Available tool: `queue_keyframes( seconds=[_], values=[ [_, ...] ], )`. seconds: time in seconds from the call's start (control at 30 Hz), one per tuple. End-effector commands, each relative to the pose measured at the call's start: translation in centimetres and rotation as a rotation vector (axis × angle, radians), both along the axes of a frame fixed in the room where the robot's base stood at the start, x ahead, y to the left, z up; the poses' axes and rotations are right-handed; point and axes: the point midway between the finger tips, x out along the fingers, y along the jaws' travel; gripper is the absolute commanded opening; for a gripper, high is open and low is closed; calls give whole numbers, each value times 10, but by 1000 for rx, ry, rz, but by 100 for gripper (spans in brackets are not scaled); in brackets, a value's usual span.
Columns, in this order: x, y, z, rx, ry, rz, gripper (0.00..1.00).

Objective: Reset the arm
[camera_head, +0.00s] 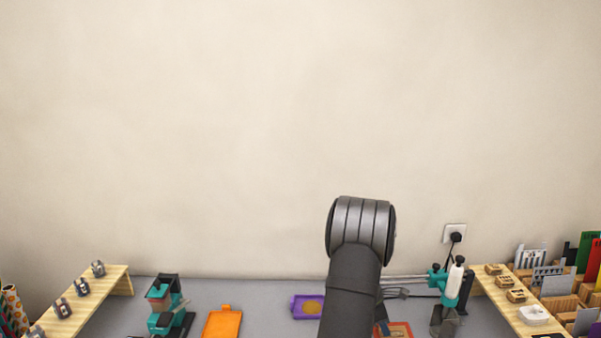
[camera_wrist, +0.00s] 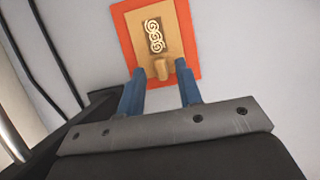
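In the wrist view my gripper (camera_wrist: 160,72) shows two blue fingers standing apart, with nothing clamped between them. Just past the fingertips is a wooden stamp (camera_wrist: 157,40) with a pale swirl pattern and a small rounded wooden handle. The handle appears between the fingertips with a gap on each side. The stamp appears to lie over an orange-red pad (camera_wrist: 122,38), whose edge shows around it. In the head view the orange-red pad (camera_head: 405,328) is partly cut off at the bottom, beside my dark arm. My arm hides most of the gripper there.
An orange inkpad (camera_head: 222,322) and a purple inkpad (camera_head: 307,306) lie on the grey table. Teal devices (camera_head: 168,306) (camera_head: 450,285) stand left and right. A cable runs to the wall socket (camera_head: 455,235).

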Motion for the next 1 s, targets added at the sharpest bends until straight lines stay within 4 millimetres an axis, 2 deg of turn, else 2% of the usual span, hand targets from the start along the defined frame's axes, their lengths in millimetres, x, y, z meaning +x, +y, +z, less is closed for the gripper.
queue_keyframes(
  seconds=[0.07,0.1,0.3,0.97,1.0],
  values=[
    [-1,-6,-17,1,4,1,32],
    [0,-7,-14,-1,-1,2,32],
    [0,-7,31,-2,-3,0,32],
    [-97,-74,97,-1,-2,-4,32],
    [-93,-70,97,2,0,-16,32]
  ],
)
